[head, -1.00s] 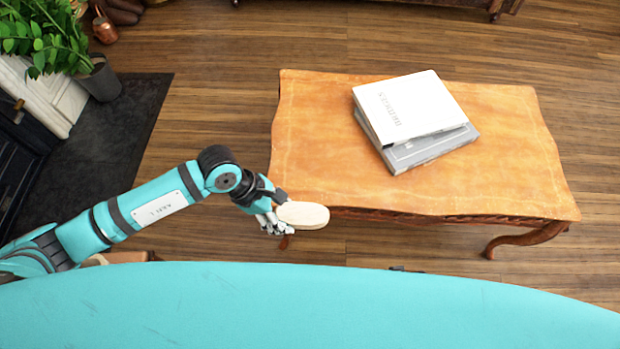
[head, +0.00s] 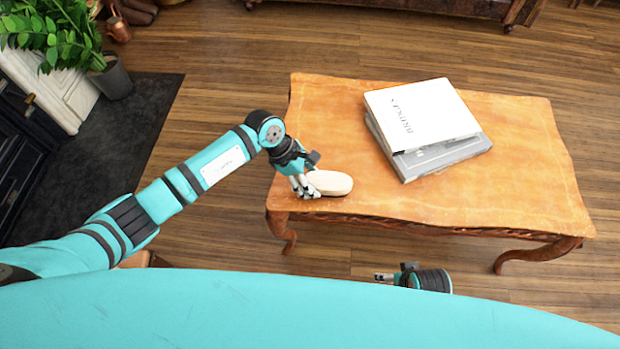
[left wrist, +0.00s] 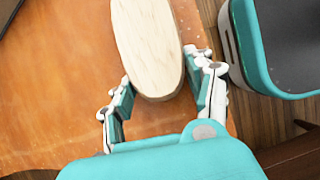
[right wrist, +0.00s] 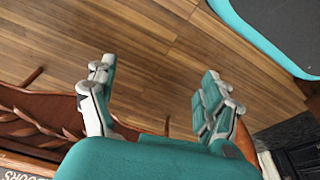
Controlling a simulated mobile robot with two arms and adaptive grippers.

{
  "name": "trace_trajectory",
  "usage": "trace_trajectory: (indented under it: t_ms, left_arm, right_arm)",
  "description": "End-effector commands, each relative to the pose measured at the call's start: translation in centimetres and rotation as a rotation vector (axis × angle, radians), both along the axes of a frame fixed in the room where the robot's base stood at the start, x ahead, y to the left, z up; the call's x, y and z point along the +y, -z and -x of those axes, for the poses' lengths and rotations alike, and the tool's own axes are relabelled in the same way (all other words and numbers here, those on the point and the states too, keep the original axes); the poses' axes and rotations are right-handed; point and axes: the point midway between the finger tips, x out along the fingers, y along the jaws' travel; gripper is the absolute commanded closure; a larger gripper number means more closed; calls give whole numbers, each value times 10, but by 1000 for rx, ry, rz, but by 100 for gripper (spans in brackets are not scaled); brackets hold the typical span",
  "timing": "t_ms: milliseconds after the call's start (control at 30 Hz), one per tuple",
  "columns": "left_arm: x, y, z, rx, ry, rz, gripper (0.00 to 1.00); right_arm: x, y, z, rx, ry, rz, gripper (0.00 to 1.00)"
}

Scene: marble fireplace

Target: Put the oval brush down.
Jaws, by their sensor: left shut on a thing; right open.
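The oval brush (head: 330,183) shows its pale wooden back at the table's front left corner. My left gripper (head: 307,186) is shut on its left end. In the left wrist view the brush (left wrist: 150,45) lies between the fingers (left wrist: 163,95), with the table top beyond it. Whether the brush touches the table top is hard to tell. My right gripper (head: 384,277) is just in front of the table, low in the head view. It is open and empty, and its fingers show apart in the right wrist view (right wrist: 155,100).
The wooden table (head: 510,195) bears a white book (head: 425,112) on a grey one (head: 445,155) at its back middle. A potted plant (head: 112,78) stands on the floor at the far left.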

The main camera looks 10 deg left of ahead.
Motion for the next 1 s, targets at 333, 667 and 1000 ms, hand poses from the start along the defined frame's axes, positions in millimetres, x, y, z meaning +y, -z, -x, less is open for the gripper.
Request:
trace_trajectory:
  t_ms: [333,667,1000]
  left_arm:
    - [0,0,-1,-2,0,-1,44]
    - [1,0,-1,-2,0,-1,22]
    - [11,-22,-3,-7,0,-2,22]
  right_arm:
    - [0,-5,-2,-6,0,-1,17]
    - [1,-4,-1,-4,0,-1,17]
    - [-1,11,4,10,-1,2,17]
